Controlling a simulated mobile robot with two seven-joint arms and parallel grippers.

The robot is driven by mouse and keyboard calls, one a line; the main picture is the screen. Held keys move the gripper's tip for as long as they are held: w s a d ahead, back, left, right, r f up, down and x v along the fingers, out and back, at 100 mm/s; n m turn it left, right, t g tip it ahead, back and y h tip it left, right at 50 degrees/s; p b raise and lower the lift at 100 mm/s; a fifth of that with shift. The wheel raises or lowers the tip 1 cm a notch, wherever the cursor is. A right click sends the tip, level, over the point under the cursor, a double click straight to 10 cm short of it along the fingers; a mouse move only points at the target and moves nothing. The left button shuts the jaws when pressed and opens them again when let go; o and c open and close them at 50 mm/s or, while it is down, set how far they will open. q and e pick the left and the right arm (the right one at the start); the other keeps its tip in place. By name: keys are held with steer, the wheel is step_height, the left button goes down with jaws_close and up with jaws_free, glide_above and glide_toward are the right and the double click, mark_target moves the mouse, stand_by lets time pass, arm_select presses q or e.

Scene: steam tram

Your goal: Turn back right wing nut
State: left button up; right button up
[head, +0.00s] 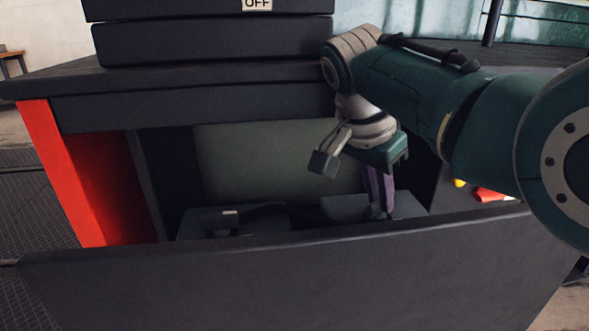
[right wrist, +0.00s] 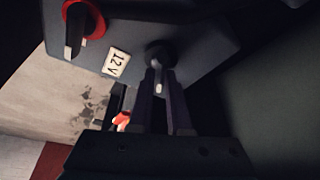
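In the right wrist view a dark round knob with a narrow wing, the wing nut (right wrist: 160,54), sits on a dark box face to the right of a "12V" label. A second dark wing nut (right wrist: 75,30) with a red ring is at the upper left. My right gripper (right wrist: 163,76) has its two narrow fingers close together at the right wing nut, with a light-tipped part of the nut between them. Whether both fingers press on it cannot be told. In the head view my right gripper (head: 380,208) points down into the open compartment, its fingertips near the dark box. My left gripper is not in view.
The dark box (head: 240,220) lies inside a compartment behind a dark front panel (head: 280,280). A red side panel (head: 85,185) stands at left and a dark ledge (head: 180,78) overhangs. Red and yellow items (head: 488,194) lie at right, under my arm.

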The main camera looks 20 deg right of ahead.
jaws_close()
steer(key=shift+f+m+b, duration=0.1)
steer(key=shift+m+b, duration=0.3)
steer(key=shift+m, duration=0.3)
steer(key=o, duration=0.5)
jaws_free()
steer(key=shift+o, duration=0.2)
